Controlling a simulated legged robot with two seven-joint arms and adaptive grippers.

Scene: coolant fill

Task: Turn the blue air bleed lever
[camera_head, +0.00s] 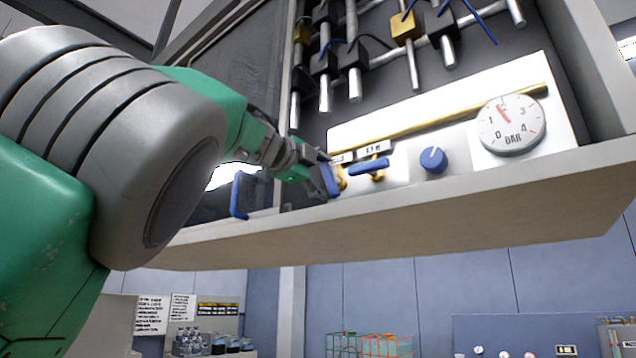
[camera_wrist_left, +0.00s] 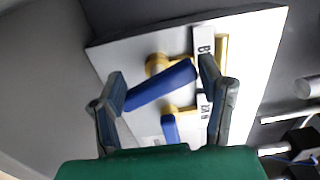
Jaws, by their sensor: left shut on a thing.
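A blue lever (camera_wrist_left: 160,86) on a brass valve (camera_wrist_left: 157,63) sits on the white panel, beside a label that starts with "B". In the wrist view it lies slantwise between the two fingers of my left gripper (camera_wrist_left: 162,78), which is shut on it, one finger at each end. In the head view my left gripper (camera_head: 322,177) reaches the panel from the left and covers part of this blue lever (camera_head: 329,176). A second blue lever (camera_head: 369,166) on brass is just to the right, with its own label; it also shows in the wrist view (camera_wrist_left: 169,129). My right gripper is not in view.
A blue knob (camera_head: 433,159) and a round BAR gauge (camera_head: 511,124) are farther right on the panel. A blue handle (camera_head: 240,196) is left of my gripper. The cabinet's bottom ledge (camera_head: 420,205) runs below. Black and brass fittings with pipes (camera_head: 403,28) are above.

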